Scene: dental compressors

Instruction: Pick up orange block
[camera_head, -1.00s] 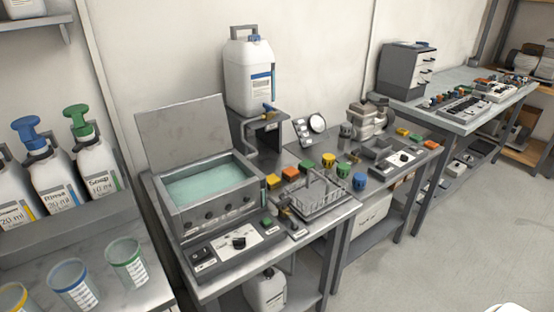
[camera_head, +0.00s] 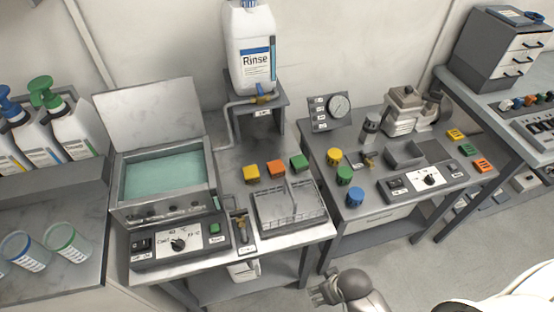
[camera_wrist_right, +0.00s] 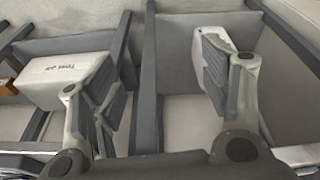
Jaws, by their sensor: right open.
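An orange block (camera_head: 276,168) sits on the left bench in the head view, between a yellow block (camera_head: 251,174) and a green block (camera_head: 299,162), behind a wire basket (camera_head: 290,208). Another orange block-like piece (camera_head: 481,166) lies on the right bench. My right gripper (camera_head: 320,291) is low at the front, before the benches and well away from the blocks. In the right wrist view my right gripper (camera_wrist_right: 158,75) is open with nothing between its fingers. My left gripper is not in view.
A water bath with a raised lid (camera_head: 155,112) stands left of the blocks. A Rinse jug (camera_head: 249,50) stands on a raised shelf behind them. Yellow, green and blue knobs (camera_head: 344,175) are to the right. The wrist view shows bench legs and a white box (camera_wrist_right: 68,78).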

